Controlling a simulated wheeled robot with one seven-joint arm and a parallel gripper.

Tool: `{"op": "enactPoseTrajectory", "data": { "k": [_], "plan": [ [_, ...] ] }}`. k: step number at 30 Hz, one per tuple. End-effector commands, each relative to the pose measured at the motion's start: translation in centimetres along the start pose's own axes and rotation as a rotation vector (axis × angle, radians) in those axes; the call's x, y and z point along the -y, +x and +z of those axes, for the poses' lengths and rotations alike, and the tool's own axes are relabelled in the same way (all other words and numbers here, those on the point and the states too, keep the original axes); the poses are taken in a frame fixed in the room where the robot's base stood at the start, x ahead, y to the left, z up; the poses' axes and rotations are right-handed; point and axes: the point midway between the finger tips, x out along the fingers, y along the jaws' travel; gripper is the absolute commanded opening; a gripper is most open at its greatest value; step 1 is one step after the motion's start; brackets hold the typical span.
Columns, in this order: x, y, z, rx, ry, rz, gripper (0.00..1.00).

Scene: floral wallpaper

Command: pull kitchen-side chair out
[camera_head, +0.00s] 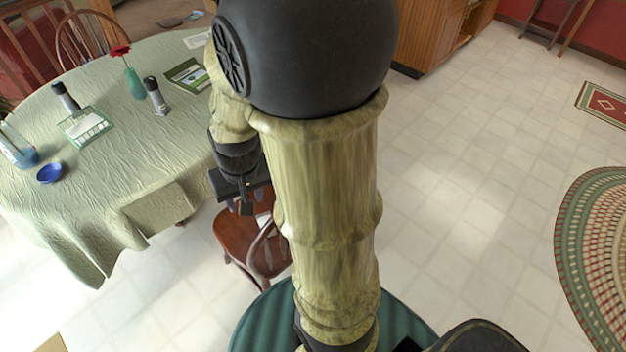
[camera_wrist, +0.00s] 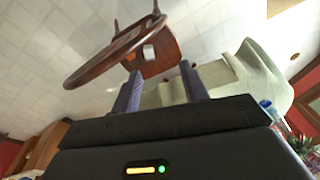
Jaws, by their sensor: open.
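A brown wooden chair (camera_head: 236,238) stands at the right side of the cloth-covered table (camera_head: 150,215). My arm hides much of it in the head view. In the wrist view, the curved rim of its back (camera_wrist: 93,70) crosses the upper left, and its seat (camera_wrist: 158,62) shows beyond my fingertips with a small pale patch on it. My gripper (camera_head: 243,203) is above the chair beside the table edge. In the wrist view, my gripper (camera_wrist: 161,70) has its two fingers apart with nothing held between them. I cannot tell whether a finger touches the chair.
Tiled floor (camera_head: 470,180) is clear to the right, up to a braided round rug (camera_head: 590,260). A wooden cabinet (camera_head: 430,40) stands behind.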

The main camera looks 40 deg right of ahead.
Motion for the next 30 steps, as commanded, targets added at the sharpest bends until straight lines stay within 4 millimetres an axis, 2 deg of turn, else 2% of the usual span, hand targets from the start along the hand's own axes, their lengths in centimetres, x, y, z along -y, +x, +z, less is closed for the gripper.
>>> {"op": "enactPoseTrajectory", "data": {
  "k": [3,9,14,19,21,24,30],
  "plan": [
    [-4.0,-0.9,-2.0,0.064,0.232,-0.009,0.44],
    [-10.7,-2.1,-3.9,0.167,0.608,-0.062,0.44],
    [-16.5,-3.4,-4.6,0.232,0.896,-0.134,0.44],
    [-22.3,-4.7,-4.3,0.281,1.158,-0.229,0.44],
    [-23.9,-5.1,-4.0,0.293,1.226,-0.259,0.44],
    [-25.1,-5.4,-3.8,0.302,1.280,-0.286,0.44],
    [-25.4,-5.4,-3.8,0.304,1.291,-0.292,0.44]
  ]
}}
